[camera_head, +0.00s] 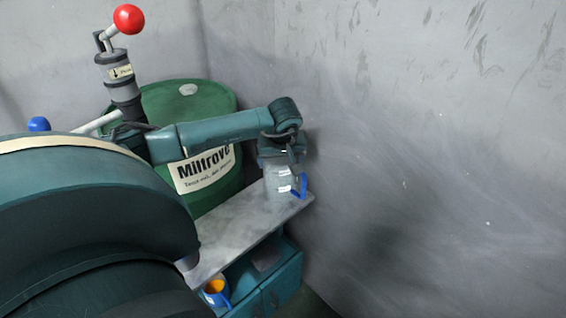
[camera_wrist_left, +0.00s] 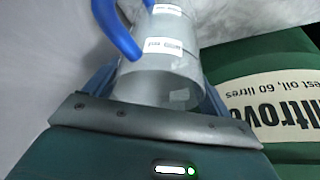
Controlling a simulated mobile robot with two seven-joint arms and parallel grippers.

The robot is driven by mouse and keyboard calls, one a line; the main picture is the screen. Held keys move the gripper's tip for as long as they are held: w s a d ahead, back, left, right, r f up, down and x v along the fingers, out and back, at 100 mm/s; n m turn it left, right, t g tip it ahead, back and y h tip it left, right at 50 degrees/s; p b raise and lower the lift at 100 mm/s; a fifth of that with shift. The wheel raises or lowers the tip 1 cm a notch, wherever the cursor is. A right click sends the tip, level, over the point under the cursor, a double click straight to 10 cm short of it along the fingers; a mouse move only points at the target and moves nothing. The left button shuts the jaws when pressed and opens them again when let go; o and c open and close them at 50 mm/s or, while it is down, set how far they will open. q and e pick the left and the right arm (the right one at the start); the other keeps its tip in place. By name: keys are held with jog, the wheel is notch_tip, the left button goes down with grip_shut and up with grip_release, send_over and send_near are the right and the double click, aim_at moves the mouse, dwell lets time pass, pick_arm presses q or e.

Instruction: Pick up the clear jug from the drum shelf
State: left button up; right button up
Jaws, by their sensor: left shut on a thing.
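The clear jug (camera_head: 277,183), with white labels and a blue handle, is at the far right end of the grey drum shelf (camera_head: 225,238), by the wall. My left gripper (camera_head: 282,158) comes down over it from above and is shut on it. In the left wrist view the clear jug (camera_wrist_left: 160,85) is between the blue-grey fingers, with its blue handle at upper left. I cannot tell whether its base touches the shelf. My right gripper is not in view.
A green drum (camera_head: 225,175) with a white label and a red-knobbed pump (camera_head: 122,80) stands behind the shelf. A blue-handled container with orange contents (camera_head: 215,288) is below the shelf's front edge. Grey walls close in behind and right.

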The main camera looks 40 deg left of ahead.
pick_arm(q)
jog(key=c, duration=0.7)
jog(key=shift+o, duration=0.2)
jog(key=shift+r, duration=0.1)
